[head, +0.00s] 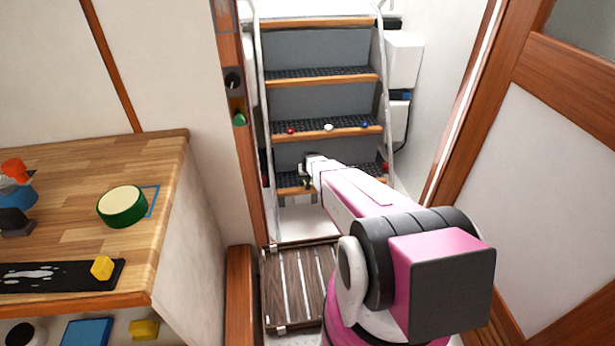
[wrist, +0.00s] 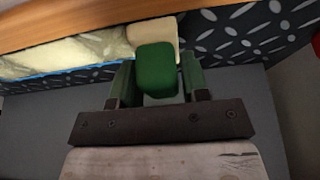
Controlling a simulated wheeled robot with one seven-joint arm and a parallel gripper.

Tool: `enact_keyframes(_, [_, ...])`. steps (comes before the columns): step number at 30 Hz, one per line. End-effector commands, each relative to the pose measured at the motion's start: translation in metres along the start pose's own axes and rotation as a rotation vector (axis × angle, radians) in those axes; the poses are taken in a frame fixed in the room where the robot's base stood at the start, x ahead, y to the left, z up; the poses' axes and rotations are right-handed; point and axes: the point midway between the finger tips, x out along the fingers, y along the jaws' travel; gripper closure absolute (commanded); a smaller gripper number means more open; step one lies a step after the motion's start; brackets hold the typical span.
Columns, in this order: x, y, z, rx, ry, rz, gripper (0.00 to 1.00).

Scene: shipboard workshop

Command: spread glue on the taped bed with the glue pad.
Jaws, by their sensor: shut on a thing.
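My gripper (wrist: 156,82) is shut on the green handle of the glue pad (wrist: 155,70). The pad's cream head (wrist: 153,31) is at the stair tread; I cannot tell whether it presses on it. To its left a pale cream glue layer (wrist: 65,52) covers the taped bed, with a blue tape line (wrist: 60,68) along its lower edge. The layer's right end meets the pad head. In the head view my gripper (head: 308,172) is small at the low stair tread, and the arm hides part of it. The pad and bed cannot be made out there.
Metal rails flank the stairs (head: 325,88). Red, white and blue buttons sit on a tread above. The workbench (head: 60,165) at left holds a green, cream-topped round pot (head: 122,207) and a black tray (head: 50,276) with a yellow block (head: 102,268). A slatted wooden grate (head: 290,285) lies below.

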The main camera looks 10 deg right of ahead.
Motion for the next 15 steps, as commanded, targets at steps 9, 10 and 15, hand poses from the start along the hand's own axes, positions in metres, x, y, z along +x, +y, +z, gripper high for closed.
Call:
enact_keyframes(9, [0.001, 0.005, 0.0, 0.0, 0.001, 0.0, 0.77])
enact_keyframes(10, [0.001, 0.007, 0.0, 0.0, 0.001, 0.0, 0.77])
enact_keyframes(15, [0.0, 0.019, 0.0, 0.002, 0.001, 0.0, 0.77])
